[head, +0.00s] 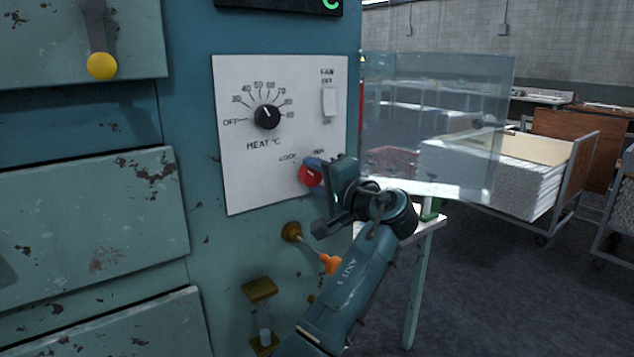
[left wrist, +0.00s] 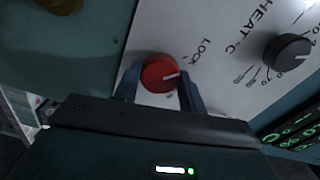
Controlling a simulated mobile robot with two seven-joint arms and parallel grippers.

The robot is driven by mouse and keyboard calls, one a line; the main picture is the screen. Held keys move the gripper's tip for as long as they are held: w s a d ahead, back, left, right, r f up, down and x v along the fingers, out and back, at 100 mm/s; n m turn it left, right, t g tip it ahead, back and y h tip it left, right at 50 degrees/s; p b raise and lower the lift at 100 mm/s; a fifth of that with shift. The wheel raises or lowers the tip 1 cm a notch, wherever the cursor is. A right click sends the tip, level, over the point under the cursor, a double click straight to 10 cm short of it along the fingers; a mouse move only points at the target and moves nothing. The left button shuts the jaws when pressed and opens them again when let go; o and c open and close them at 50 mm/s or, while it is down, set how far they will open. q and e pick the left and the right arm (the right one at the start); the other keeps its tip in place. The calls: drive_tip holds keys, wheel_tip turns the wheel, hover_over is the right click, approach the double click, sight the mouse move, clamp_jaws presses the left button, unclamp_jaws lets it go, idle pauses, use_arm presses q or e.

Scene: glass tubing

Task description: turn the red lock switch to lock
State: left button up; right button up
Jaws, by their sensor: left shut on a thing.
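The red lock switch (head: 309,175) is a round red knob low on the white control panel, below the printed words LOCK and RUN. My left gripper (head: 317,178) comes from the right and is shut on the knob. In the left wrist view the red lock switch (left wrist: 159,70) sits between the two fingers of my left gripper (left wrist: 160,88). Its white pointer line aims between straight up the panel and the word LOCK (left wrist: 201,52). The RUN mark is hidden in that view. My right gripper is not in view.
The white panel (head: 235,180) also carries a black heat dial (head: 267,116) and a white fan switch (head: 329,102). Below are a brass fitting with an orange-tipped lever (head: 330,263) and a brass latch (head: 259,289). A clear glass-like panel (head: 440,85) stands to the right.

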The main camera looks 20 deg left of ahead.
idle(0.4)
use_arm(q)
drive_tip(key=o, duration=1)
